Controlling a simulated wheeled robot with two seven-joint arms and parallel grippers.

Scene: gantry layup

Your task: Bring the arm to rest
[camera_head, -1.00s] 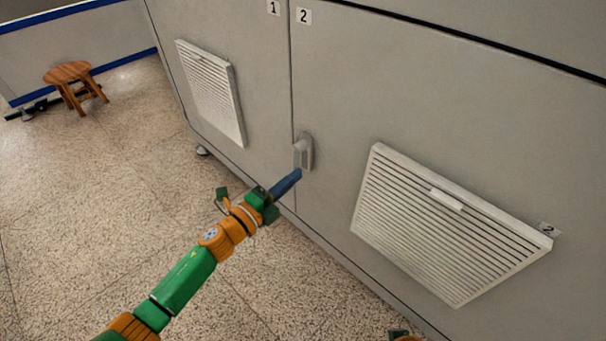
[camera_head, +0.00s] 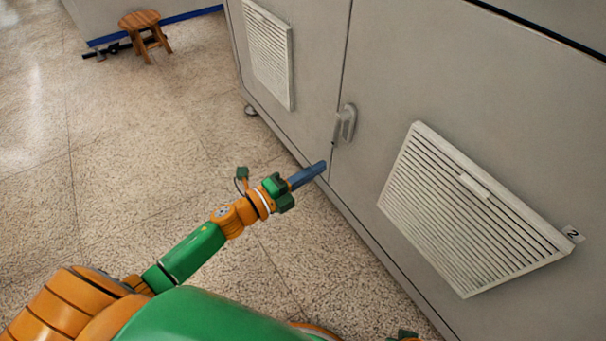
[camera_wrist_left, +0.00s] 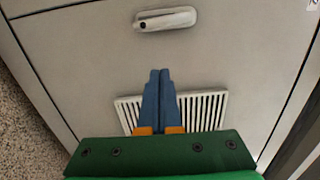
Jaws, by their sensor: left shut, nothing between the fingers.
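My left arm is green and orange and reaches in from the lower left of the head view. My left gripper (camera_head: 318,168) has blue fingers, shut with nothing between them. It points toward the grey cabinet, just below and left of the door handle (camera_head: 346,122), and appears apart from it. In the left wrist view the closed fingers (camera_wrist_left: 158,76) stand in front of a white vent grille, with the handle (camera_wrist_left: 165,19) beyond their tips. My right gripper cannot be made out; only a small green and orange piece shows at the bottom edge of the head view.
The grey cabinet (camera_head: 390,60) fills the right side, with white vent grilles (camera_head: 470,215) (camera_head: 268,55) standing out from its doors. A wooden stool (camera_head: 143,32) stands far back on the left. The speckled floor (camera_head: 130,150) at left is clear.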

